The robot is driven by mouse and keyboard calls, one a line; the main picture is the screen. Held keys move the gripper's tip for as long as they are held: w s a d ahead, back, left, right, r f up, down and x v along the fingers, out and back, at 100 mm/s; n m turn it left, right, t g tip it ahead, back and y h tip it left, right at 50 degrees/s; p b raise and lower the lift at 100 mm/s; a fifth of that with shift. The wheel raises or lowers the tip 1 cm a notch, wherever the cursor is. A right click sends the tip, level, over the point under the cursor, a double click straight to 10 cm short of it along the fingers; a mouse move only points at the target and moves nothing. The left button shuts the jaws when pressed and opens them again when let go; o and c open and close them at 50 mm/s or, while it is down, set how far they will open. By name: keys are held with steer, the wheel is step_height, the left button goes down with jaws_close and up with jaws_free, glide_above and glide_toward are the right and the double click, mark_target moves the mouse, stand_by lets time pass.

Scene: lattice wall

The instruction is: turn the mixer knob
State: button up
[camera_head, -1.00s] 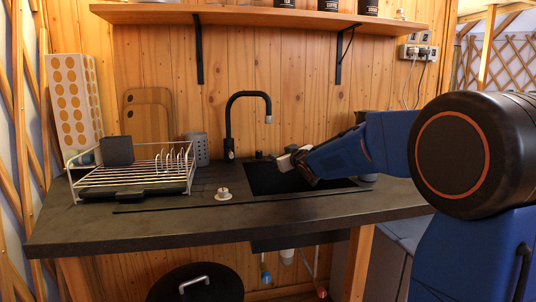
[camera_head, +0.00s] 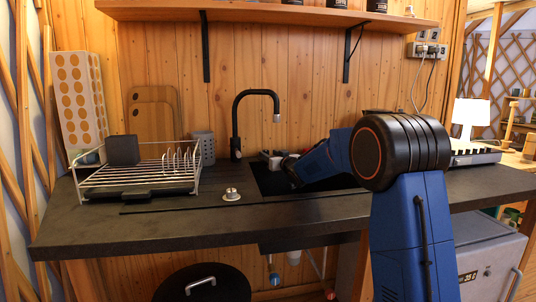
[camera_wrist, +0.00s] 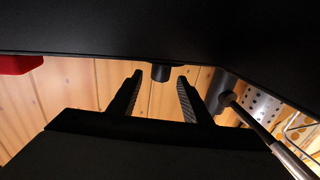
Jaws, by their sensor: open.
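The black mixer tap (camera_head: 235,125) stands behind the sink, with a high arched spout. Its knob is too small to make out clearly in the head view, low on the tap body. My gripper (camera_head: 267,157) is just right of the tap base, low over the back of the sink. In the wrist view my gripper (camera_wrist: 157,90) shows two separated fingers, with nothing clearly held. A short dark cylinder (camera_wrist: 160,72) shows beyond and between the fingertips. Another dark cylinder with a metallic rod is right of the fingers; I cannot tell which is the knob.
A wire dish rack (camera_head: 140,168) and a grey perforated holder (camera_head: 203,147) stand left of the tap. A shelf (camera_head: 270,14) runs above.

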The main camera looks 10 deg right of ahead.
steer(key=shift+x, duration=1.3)
steer(key=shift+c, duration=0.2)
steer(key=c, duration=1)
